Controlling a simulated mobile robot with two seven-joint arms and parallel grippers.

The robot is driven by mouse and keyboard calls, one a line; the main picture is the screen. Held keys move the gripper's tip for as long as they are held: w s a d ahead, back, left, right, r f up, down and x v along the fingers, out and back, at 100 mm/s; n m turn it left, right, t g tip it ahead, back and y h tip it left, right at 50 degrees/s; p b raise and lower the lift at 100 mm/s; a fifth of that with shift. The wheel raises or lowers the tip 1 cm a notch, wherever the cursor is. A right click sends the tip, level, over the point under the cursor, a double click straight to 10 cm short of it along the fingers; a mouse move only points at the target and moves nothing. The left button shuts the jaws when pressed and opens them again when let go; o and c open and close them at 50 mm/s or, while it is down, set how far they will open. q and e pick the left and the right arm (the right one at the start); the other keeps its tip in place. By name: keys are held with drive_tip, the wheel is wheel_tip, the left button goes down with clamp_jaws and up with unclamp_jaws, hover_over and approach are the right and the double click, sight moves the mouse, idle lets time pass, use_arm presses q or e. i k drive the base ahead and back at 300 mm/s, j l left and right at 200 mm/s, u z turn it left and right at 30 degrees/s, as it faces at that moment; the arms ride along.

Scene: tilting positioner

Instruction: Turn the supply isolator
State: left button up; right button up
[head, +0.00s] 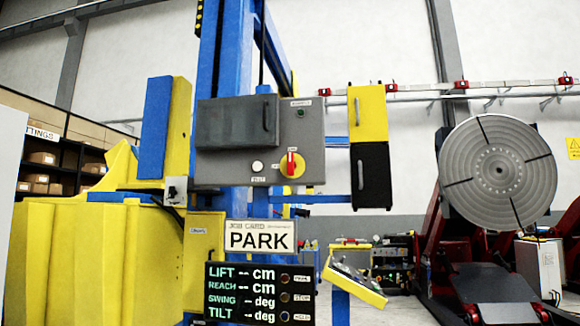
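The supply isolator (292,165) is a red rotary handle on a round yellow plate, low on the right of a grey control box (310,135). The red handle stands about upright. Small labels sit around it, too small to read surely. A white round button or lamp (257,166) is to its left, and a dark green one (300,113) is above it. A dark grey door with a handle (238,122) covers the box's upper left. Neither of my grippers shows in the head view.
A yellow cabinet (368,108) and a black one (371,176) jut out right of the box. Below hang a PARK sign (260,236) and a display (260,292) with blank readings. A tilted yellow console (354,282) stands lower right. A round slotted plate (498,172) is farther right.

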sight(291, 165)
drive_tip(key=i+j, duration=0.2)
drive_tip(key=j, duration=0.15)
drive_tip(key=i+j+z, duration=0.1)
drive_tip(key=j, duration=0.3)
drive_tip(key=i+j+z, duration=0.1)
drive_tip(key=i+j, duration=0.35)
drive_tip(key=j, duration=0.3)
drive_tip(key=i+j+z, duration=0.1)
drive_tip(key=j, duration=0.3)
drive_tip(key=i, duration=0.1)
